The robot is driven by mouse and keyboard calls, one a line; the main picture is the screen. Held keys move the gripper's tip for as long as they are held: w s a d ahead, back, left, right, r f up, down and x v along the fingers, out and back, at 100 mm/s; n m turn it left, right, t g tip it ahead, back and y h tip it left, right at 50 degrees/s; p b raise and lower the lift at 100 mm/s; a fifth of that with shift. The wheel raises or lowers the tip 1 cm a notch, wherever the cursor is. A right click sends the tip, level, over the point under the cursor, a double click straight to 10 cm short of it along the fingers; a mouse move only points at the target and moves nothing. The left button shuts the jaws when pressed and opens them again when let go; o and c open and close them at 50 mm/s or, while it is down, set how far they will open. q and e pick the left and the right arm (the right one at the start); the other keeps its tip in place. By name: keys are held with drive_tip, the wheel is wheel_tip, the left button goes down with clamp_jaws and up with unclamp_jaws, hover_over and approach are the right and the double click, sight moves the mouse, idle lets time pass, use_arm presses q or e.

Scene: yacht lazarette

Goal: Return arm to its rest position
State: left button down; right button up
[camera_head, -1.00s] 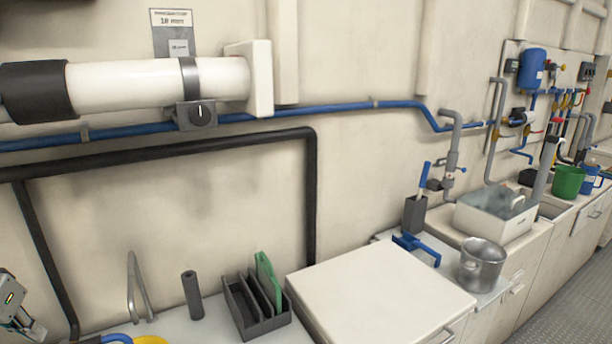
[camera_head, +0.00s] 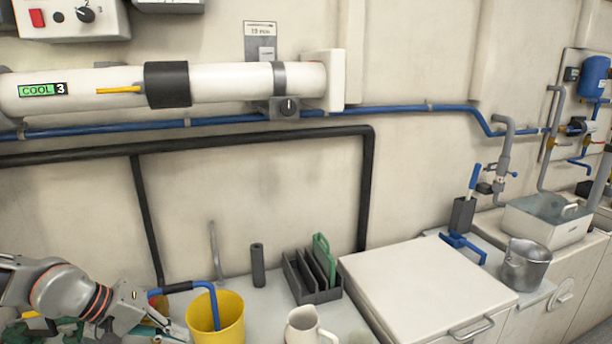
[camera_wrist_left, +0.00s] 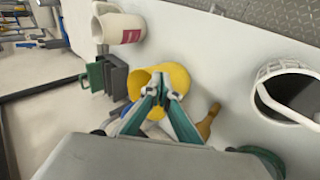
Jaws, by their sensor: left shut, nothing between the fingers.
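My left arm comes in from the lower left in the camera_head view. Its gripper (camera_head: 178,334) is low, just left of the yellow bucket (camera_head: 228,322), and its tips are partly cut off by the lower edge. In the left wrist view the two fingers (camera_wrist_left: 161,88) close toward each other with nothing between them. The yellow bucket (camera_wrist_left: 178,72) shows behind the fingertips there; I cannot tell whether they touch it. A blue bent tube (camera_head: 212,300) with a dark sleeve reaches into the bucket. My right gripper is in neither view.
A white jug (camera_head: 303,328) and a dark divided rack (camera_head: 312,285) with a green board stand right of the bucket. In the left wrist view, a white-rimmed dark container (camera_wrist_left: 262,95) and a brown bottle-shaped object (camera_wrist_left: 207,122) lie right of the fingers.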

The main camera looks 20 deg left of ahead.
use_arm(q)
drive_tip(key=w+d+r+n+t+h, duration=0.1)
drive_tip(key=w+d+r+n+t, duration=0.2)
drive_tip(key=d+n+t, duration=0.5)
drive_tip(key=w+d+r+n+t+h, duration=0.1)
drive_tip(key=w+d+r+n+h, duration=0.15)
drive_tip(key=d+n, duration=0.65)
drive_tip(key=s+a+f+n+g+y, duration=0.15)
drive_tip(key=a+f+n+y, duration=0.35)
drive_tip(key=n, duration=0.9)
drive_tip(key=s+a+f+n+t+y, duration=0.1)
drive_tip(key=s+a+f+n+y, duration=0.2)
drive_tip(key=a+n+y, duration=0.8)
drive_tip(key=s+d+f+n+g+h, duration=0.35)
drive_tip(key=s+f+n+g, duration=0.45)
drive_tip(key=s+f+n, duration=0.55)
drive_tip(key=w+d+f+n+t+h, duration=0.1)
drive_tip(key=d+f+n+t+h, duration=0.1)
drive_tip(key=d+f, duration=0.3)
drive_tip(key=w+d+f+n+t+h, duration=0.2)
drive_tip(key=d+f+h, duration=0.2)
drive_tip(key=d, duration=0.8)
wheel_tip(320, 180, down, 2)
drive_tip(key=shift+f, duration=0.1)
